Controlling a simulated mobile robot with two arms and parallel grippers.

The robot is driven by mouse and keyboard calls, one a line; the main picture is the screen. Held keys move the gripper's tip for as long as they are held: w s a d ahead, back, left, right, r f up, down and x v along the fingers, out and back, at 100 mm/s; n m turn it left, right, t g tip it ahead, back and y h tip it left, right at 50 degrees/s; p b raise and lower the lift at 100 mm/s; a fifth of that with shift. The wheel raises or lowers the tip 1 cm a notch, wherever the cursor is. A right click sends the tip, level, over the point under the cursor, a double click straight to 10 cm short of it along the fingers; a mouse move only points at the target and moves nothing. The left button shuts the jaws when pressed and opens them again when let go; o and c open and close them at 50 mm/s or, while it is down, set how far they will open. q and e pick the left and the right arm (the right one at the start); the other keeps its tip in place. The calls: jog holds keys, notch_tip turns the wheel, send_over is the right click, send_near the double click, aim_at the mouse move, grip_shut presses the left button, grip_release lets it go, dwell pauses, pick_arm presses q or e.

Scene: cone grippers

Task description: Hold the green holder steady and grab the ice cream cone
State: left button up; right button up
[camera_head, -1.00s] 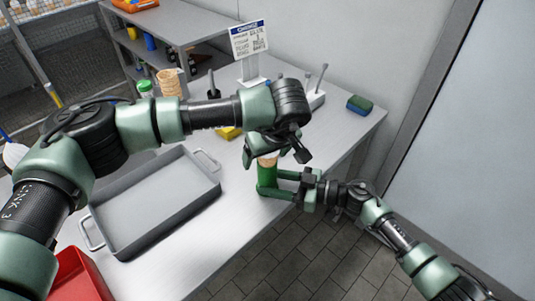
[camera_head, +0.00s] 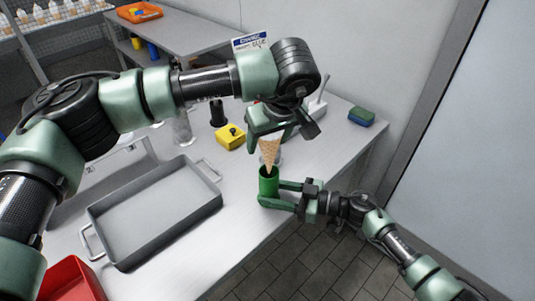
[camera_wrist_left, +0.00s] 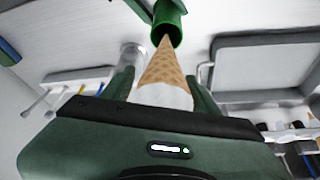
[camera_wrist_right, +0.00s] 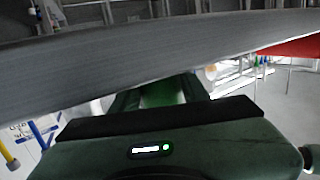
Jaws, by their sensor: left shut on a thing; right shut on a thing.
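The ice cream cone (camera_head: 270,151) is a tan waffle cone, held point down above the green holder (camera_head: 268,184). My left gripper (camera_head: 272,133) is shut on the cone near its wide top. In the left wrist view the cone (camera_wrist_left: 163,65) sits between the fingers, with a white wrap at its wide end, and its tip is at the mouth of the holder (camera_wrist_left: 168,30). My right gripper (camera_head: 280,194) is shut on the upright holder at the table's front edge. In the right wrist view the green holder (camera_wrist_right: 162,94) shows between the fingers.
A grey tray (camera_head: 150,215) lies left of the holder. A yellow block (camera_head: 230,137), a clear glass (camera_head: 182,128) and a blue-green sponge (camera_head: 361,116) stand farther back. A red bin (camera_head: 70,280) is at lower left. The table's edge (camera_wrist_right: 160,85) crosses the right wrist view.

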jog(key=o, duration=1.1)
jog(key=shift+d, duration=0.1)
